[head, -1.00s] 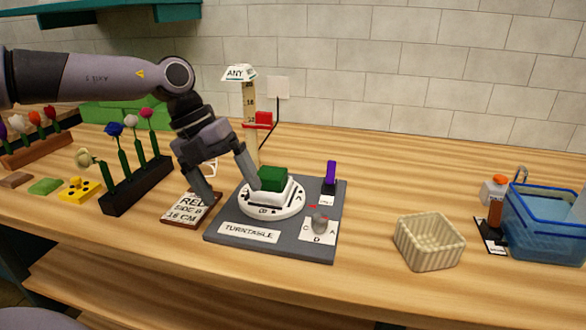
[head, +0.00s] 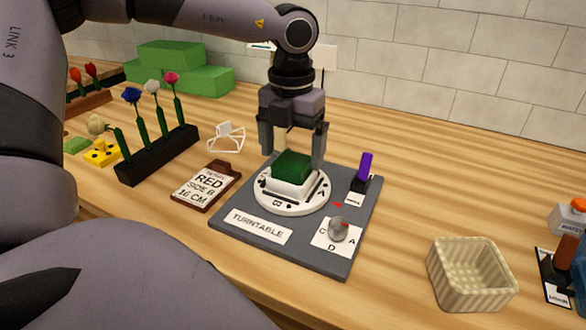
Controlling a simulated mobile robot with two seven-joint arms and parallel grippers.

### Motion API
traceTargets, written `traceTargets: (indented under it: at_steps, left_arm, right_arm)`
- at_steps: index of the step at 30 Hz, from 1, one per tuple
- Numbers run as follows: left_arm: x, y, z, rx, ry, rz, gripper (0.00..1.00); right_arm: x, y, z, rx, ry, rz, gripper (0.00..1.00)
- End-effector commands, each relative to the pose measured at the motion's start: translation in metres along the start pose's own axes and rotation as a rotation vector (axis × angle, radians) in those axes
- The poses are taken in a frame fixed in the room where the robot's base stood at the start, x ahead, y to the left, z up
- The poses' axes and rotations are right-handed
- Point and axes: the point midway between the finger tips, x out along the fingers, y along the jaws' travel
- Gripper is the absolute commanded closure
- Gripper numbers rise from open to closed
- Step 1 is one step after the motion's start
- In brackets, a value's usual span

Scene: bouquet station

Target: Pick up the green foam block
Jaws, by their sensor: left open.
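The green foam block (head: 292,164) sits on a white holder (head: 287,184) on the round white turntable (head: 301,205). The turntable stands on a grey board (head: 225,216) with a TURNTABLE label. My left gripper (head: 292,160) points down over the turntable, with its fingers apart. One finger shows to the left of the block and one to the right, both seemingly at or behind its far side. Whether either finger touches the block cannot be told. My right gripper is not seen.
A grey knob (head: 339,230) and a purple-handled piece (head: 365,167) stand on the board's right side. A RED order card (head: 204,188) lies to the left, near a black flower rack (head: 157,155). A cream basket (head: 470,274) stands to the right. Green blocks (head: 180,72) are at the back.

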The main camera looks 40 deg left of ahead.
Motion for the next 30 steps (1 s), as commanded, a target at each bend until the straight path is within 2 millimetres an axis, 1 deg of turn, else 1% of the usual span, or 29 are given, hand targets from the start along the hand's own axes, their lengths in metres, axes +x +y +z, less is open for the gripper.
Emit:
traceTargets:
  at_steps: [1, 4, 11, 12, 14, 15, 18, 26, 30]
  left_arm:
    - [0.007, 0.000, 0.000, -0.001, 0.002, 0.001, 0.08]
    - [0.015, 0.000, 0.000, -0.002, 0.000, 0.000, 0.08]
    - [0.018, 0.000, 0.001, -0.002, -0.003, 0.000, 0.08]
    - [0.018, 0.000, 0.001, -0.002, -0.003, 0.000, 0.12]
    - [0.018, 0.000, 0.001, -0.002, -0.003, 0.000, 0.31]
    - [0.018, 0.000, 0.001, -0.002, -0.003, 0.000, 0.44]
    - [0.018, 0.000, 0.001, -0.002, -0.003, 0.000, 0.74]
    - [0.017, 0.000, 0.001, -0.002, -0.004, -0.001, 0.74]
    - [0.010, 0.000, 0.002, -0.003, -0.006, -0.001, 0.74]
  right_arm:
    - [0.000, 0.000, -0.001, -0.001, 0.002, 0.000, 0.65]
    - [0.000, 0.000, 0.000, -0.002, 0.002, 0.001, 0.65]
    - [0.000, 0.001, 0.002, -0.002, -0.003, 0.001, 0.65]
    - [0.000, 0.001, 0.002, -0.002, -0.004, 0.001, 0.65]
    - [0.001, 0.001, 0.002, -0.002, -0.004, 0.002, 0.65]
    - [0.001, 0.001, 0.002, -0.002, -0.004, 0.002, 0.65]
    - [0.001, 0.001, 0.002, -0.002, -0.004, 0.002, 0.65]
    - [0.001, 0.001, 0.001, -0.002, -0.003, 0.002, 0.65]
    - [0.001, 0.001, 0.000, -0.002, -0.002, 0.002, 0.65]
